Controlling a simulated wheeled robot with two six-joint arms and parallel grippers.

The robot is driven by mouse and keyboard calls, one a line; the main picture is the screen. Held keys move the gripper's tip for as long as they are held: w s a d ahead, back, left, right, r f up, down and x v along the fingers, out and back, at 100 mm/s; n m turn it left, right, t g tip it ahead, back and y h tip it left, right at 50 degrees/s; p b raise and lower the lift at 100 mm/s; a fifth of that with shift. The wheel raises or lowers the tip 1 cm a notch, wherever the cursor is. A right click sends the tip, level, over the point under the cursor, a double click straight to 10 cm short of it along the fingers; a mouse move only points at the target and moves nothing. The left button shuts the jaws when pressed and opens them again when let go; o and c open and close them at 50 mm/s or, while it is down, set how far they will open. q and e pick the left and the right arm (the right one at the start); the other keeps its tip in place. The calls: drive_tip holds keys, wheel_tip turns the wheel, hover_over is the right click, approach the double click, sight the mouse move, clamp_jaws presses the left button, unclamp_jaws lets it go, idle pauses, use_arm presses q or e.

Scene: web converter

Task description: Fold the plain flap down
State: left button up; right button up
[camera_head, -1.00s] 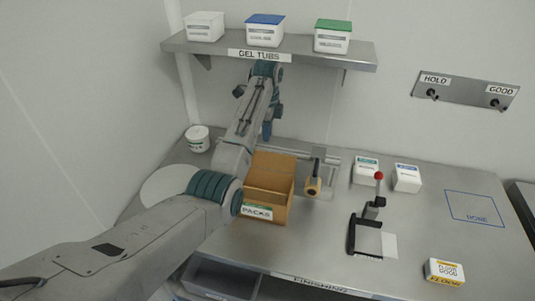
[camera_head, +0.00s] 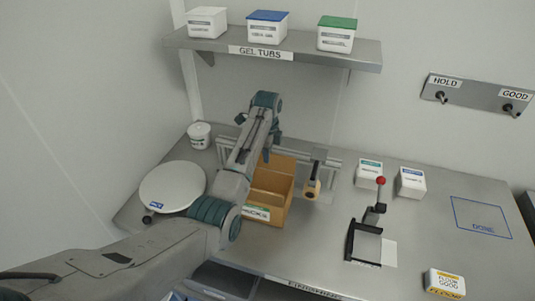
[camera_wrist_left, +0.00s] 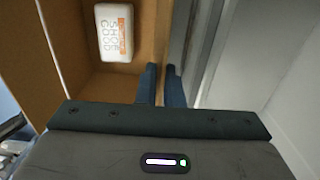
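The open cardboard box (camera_head: 274,197) stands on the bench, a PACKS label (camera_head: 257,212) on its front. A plain brown panel (camera_head: 283,165) rises at its back; I cannot tell if this is the plain flap. My left gripper (camera_head: 267,157) points down at the box's back edge, partly hidden by my arm. In the left wrist view, its two blue fingers (camera_wrist_left: 160,86) have a narrow gap, beside the box's brown wall (camera_wrist_left: 148,35). Whether they hold cardboard is unclear. A white pack with an orange label (camera_wrist_left: 115,32) lies inside the box. My right gripper is out of view.
A metal rail (camera_head: 325,160) and a wood-ended tool (camera_head: 312,188) stand right of the box. A lever device (camera_head: 367,235) and white tubs (camera_head: 411,182) are farther right. A round white plate (camera_head: 172,187) is at left. A shelf (camera_head: 340,57) hangs above.

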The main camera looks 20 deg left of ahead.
sight(267, 165)
use_arm(q)
clamp_jaws()
drive_tip(key=shift+s, duration=0.15)
drive_tip(key=shift+s+t, duration=0.25)
drive_tip(key=shift+t, duration=0.45)
drive_tip(key=t, duration=0.1)
drive_tip(key=s+t, duration=0.1)
drive_tip(key=shift+s+t, duration=0.3)
drive_tip(key=shift+t, duration=0.1)
drive_tip(key=shift+s+f+t, duration=0.2)
drive_tip(key=shift+s+t, duration=0.35)
drive_tip(key=shift+t, duration=0.55)
drive_tip(key=shift+s+t, duration=0.1)
drive_tip(key=shift+t, duration=0.2)
